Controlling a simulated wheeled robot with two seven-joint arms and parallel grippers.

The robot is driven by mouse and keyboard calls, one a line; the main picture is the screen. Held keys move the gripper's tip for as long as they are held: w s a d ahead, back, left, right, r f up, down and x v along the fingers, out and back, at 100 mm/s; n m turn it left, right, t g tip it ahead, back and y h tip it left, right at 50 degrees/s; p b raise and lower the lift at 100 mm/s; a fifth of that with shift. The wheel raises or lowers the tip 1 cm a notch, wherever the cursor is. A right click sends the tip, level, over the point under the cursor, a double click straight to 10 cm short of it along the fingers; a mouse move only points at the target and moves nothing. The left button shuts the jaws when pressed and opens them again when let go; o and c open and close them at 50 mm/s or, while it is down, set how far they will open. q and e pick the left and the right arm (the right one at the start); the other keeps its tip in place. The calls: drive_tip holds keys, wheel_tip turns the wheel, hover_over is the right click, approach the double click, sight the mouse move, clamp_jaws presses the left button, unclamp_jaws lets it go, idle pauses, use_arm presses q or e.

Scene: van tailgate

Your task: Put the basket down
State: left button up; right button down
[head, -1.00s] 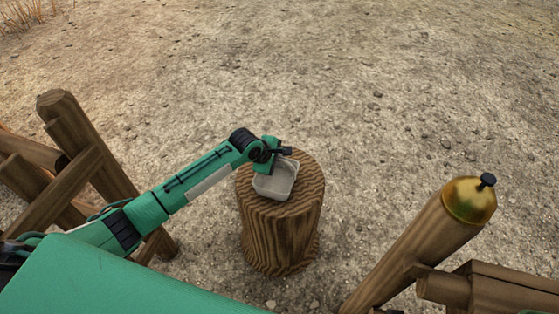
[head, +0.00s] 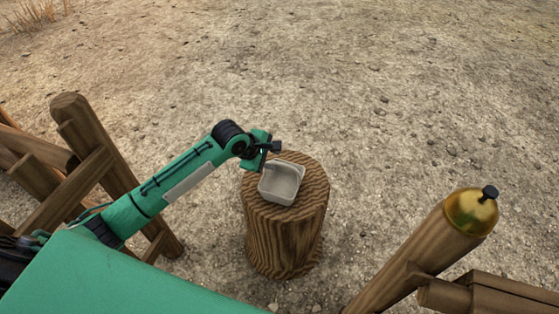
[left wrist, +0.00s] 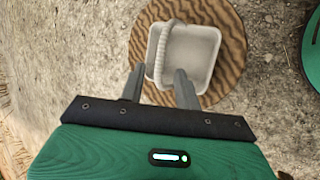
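The basket (head: 289,190) is a small pale grey-white square tub with rounded corners. It rests upright on top of a wooden stump (head: 287,232). In the left wrist view the basket (left wrist: 195,58) has a ribbed handle (left wrist: 164,50) on its left side. My left gripper (head: 272,147) is at the basket's far left edge. In the left wrist view the left gripper's (left wrist: 160,87) two fingers are spread apart, with the handle's near end seen between them. They do not appear to grip it. My right gripper is not in view.
A wooden log frame (head: 95,150) stands on the left. On the right, a slanted log post (head: 405,255) carries a gold cap (head: 470,212) with a black knob. Bare gravel ground beyond the stump is clear.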

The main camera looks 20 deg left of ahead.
use_arm(q)
drive_tip(key=s+f+m+g+y, duration=0.1)
drive_tip(key=s+f+m, duration=0.8)
drive_tip(key=s, duration=0.7)
drive_tip(key=s+f+m+g+y, duration=0.2)
drive_tip(key=s+f+m, duration=0.7)
drive_tip(key=s+f, duration=0.4)
drive_tip(key=s+d, duration=0.1)
drive_tip(key=s, duration=0.2)
drive_tip(key=shift+s+f+m+y, duration=0.2)
drive_tip(key=shift+s+m+y, duration=0.05)
drive_tip(key=shift+m+y, duration=0.05)
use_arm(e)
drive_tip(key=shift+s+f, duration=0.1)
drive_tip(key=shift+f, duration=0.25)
use_arm(q)
drive_tip(key=shift+f, duration=0.15)
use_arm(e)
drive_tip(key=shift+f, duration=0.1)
